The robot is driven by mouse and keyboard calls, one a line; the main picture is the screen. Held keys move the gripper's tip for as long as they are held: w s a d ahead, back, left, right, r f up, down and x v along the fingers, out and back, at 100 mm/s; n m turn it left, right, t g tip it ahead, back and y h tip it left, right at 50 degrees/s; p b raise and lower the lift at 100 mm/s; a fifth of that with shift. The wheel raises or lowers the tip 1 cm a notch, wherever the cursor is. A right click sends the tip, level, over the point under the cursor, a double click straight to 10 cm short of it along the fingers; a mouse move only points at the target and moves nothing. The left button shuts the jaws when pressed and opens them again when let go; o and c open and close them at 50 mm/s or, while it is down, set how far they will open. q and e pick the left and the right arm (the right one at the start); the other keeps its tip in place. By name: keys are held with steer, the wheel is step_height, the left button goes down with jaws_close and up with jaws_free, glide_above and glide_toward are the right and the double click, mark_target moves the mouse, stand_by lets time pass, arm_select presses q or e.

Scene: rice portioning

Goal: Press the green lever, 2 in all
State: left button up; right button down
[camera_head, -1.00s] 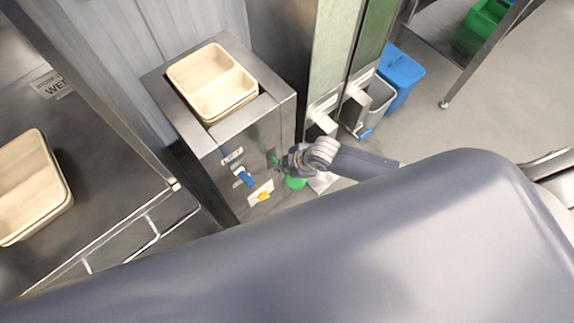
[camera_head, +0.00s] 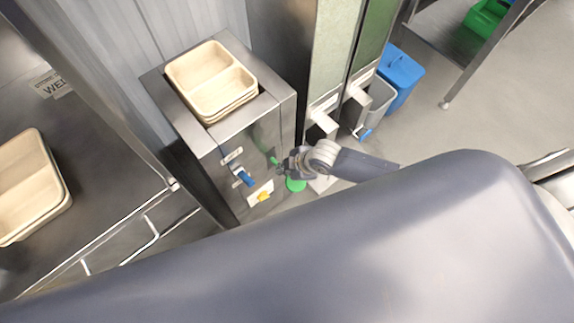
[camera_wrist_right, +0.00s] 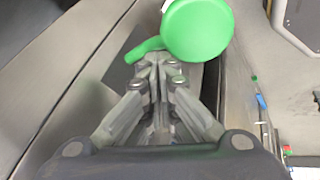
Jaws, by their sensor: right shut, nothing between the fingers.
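A slim green lever (camera_head: 267,154) is on the front of the steel dispenser cabinet (camera_head: 220,165). A round green part (camera_head: 295,185) shows just below my right gripper (camera_head: 280,169). In the right wrist view, the round green part (camera_wrist_right: 197,28) is large, just beyond the fingertips, and a green bar (camera_wrist_right: 145,48) runs to its left. My right gripper (camera_wrist_right: 157,64) is shut and empty, its fingertips close to the green bar. I cannot tell whether they touch. My left gripper is not in view.
Tan two-compartment trays (camera_head: 225,95) sit stacked on the cabinet top. More trays (camera_head: 30,185) lie at left. Metal chutes (camera_head: 325,120) and a blue bin (camera_head: 400,72) stand at right.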

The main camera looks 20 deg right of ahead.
steer(key=shift+s+d+f, duration=0.1)
steer(key=shift+s+f, duration=0.2)
steer(key=shift+f, duration=0.35)
stand_by(0.7)
step_height(320, 180, up, 6)
steer(key=w+p, duration=0.2)
steer(key=p, duration=0.2)
steer(key=shift+a+f, duration=0.15)
steer(key=shift+a, duration=0.15)
stand_by(0.3)
steer(key=r+p, duration=0.1)
steer(key=w+r+p, duration=0.1)
steer(key=r+p, duration=0.2)
steer(key=r, duration=0.1)
steer(key=shift+w+a, duration=0.2)
steer(key=shift+a, duration=0.15)
steer(key=shift+f, duration=0.1)
stand_by(0.7)
